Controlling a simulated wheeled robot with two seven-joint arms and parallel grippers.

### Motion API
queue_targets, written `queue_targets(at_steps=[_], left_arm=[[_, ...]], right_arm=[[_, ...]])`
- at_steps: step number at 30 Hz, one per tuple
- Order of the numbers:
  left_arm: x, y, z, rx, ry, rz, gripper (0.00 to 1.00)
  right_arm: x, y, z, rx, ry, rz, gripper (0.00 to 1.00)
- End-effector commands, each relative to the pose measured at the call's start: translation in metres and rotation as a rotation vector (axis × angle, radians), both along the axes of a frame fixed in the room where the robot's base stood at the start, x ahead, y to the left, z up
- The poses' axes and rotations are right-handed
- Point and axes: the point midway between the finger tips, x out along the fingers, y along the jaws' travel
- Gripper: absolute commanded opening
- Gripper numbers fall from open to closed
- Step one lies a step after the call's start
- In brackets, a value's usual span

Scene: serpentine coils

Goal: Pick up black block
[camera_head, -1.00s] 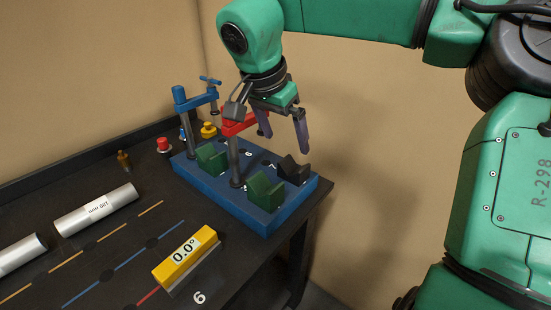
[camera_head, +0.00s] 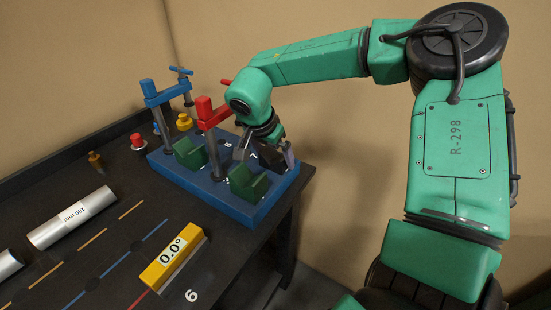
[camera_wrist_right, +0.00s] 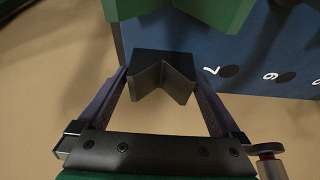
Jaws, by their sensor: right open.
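The black block (camera_wrist_right: 150,66) has a V-shaped notch and sits at the edge of the blue base (camera_wrist_right: 245,85), beside the label 7, in the right wrist view. My right gripper (camera_wrist_right: 160,82) is open, with one finger on each side of the block. I cannot tell whether the fingers touch it. In the head view my right gripper (camera_head: 282,155) is down at the right end of the blue base (camera_head: 210,195) and mostly hides the block. My left gripper is not in view.
Two green V-blocks (camera_head: 247,183) (camera_head: 190,153) stand on the blue base, near a red clamp (camera_head: 210,112) and a blue clamp (camera_head: 160,93). A yellow angle gauge (camera_head: 172,258) and a silver cylinder (camera_head: 72,217) lie on the dark table.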

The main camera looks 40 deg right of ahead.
Motion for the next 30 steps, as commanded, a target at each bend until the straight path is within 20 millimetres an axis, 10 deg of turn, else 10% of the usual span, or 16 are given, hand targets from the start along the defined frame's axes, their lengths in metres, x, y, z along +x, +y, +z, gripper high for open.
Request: queue_targets(at_steps=[4, 12, 30], left_arm=[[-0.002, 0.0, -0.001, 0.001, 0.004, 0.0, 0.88], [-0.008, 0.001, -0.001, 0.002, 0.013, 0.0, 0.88], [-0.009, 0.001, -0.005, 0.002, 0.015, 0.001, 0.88]], right_arm=[[0.0, 0.0, 0.0, 0.0, -0.001, 0.0, 1.0], [0.0, 0.0, 0.001, 0.0, -0.001, 0.0, 0.0], [0.001, 0.0, 0.041, -0.001, -0.007, 0.0, 0.0]])
